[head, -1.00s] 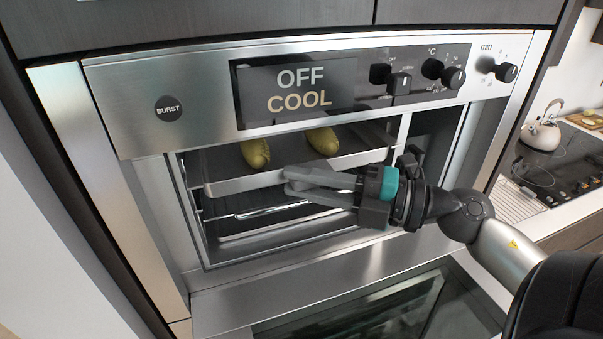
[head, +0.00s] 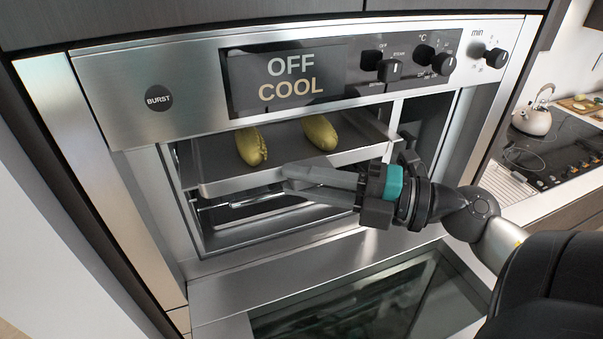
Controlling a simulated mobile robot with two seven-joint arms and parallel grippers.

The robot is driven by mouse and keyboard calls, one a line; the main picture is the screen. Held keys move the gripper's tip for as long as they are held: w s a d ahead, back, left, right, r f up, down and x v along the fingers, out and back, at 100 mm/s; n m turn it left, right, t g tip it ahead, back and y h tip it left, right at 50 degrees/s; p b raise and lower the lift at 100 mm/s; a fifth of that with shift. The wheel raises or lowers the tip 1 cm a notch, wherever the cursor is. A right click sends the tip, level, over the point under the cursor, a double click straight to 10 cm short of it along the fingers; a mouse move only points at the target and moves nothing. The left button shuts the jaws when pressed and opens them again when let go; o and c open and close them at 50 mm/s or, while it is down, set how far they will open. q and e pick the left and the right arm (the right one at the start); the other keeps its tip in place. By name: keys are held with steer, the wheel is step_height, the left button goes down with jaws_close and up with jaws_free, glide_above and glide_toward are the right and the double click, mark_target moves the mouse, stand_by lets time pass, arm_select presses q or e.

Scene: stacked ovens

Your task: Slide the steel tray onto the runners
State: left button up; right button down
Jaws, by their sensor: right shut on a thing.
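The steel tray (head: 222,186) is in the upper part of the open oven cavity, with its front rim toward me. The fingers hide part of the rim. Wire runners (head: 240,201) show below the tray inside the cavity. Whether the tray's sides rest on runners is hidden. My left gripper is not in view.
The control panel (head: 150,65), reading OFF and COOL, overhangs the opening. The oven door (head: 345,300) lies open below. A kettle (head: 532,120) and a hob (head: 550,150) are at the right. The cavity's right side is partly hidden by my gripper.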

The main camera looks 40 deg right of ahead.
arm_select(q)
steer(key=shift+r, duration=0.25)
arm_select(e)
steer(key=shift+s+a+r, duration=0.1)
steer(key=shift+s+a, duration=0.1)
steer(key=shift+s, duration=0.5)
steer(key=shift+s+a, duration=0.15)
steer(key=shift+s, duration=0.55)
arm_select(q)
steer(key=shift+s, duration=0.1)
